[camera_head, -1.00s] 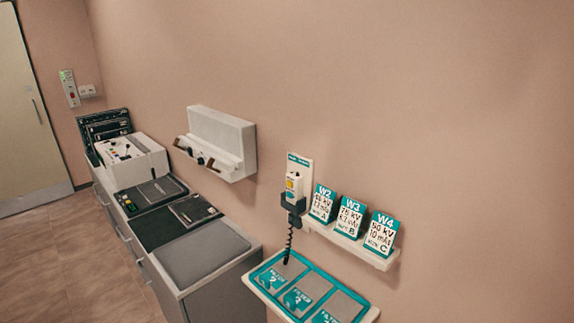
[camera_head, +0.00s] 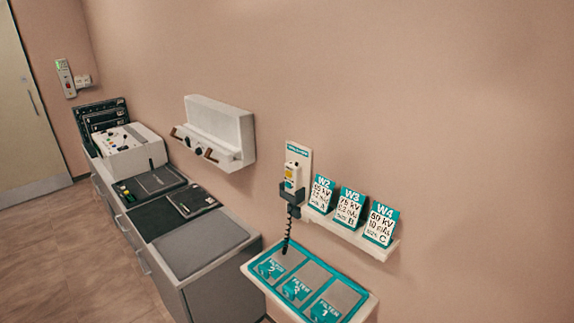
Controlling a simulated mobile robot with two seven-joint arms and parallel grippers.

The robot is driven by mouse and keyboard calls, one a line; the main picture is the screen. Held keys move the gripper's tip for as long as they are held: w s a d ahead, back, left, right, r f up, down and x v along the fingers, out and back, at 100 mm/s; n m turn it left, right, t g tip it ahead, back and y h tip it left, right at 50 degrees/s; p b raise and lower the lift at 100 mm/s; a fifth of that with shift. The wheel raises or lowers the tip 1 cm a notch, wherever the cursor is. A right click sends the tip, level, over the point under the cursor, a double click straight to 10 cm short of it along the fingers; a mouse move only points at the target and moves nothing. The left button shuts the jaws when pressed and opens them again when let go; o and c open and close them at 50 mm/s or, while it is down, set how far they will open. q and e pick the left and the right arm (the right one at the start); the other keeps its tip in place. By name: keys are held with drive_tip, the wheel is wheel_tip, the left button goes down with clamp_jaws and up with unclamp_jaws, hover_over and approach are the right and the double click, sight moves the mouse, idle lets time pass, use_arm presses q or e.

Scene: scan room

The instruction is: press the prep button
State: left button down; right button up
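A white hand switch (camera_head: 291,177) with a small yellow patch on its front hangs on the wall in a dark holder (camera_head: 290,195), right of the middle of the head view. A dark coiled cord (camera_head: 287,232) runs down from it. The switch's lettering is too small to read, so I cannot tell which part is the prep button. A white console (camera_head: 128,150) with several small coloured controls stands on the counter at the left; its labels are also unreadable. Neither of my grippers is in view.
A shelf (camera_head: 350,236) carries cards W2, W3 and W4. Below it a teal-and-white tray (camera_head: 250,269) holds filter blocks. A grey counter (camera_head: 205,285) runs along the wall under a white wall unit (camera_head: 220,132). Open floor (camera_head: 85,260) lies at left.

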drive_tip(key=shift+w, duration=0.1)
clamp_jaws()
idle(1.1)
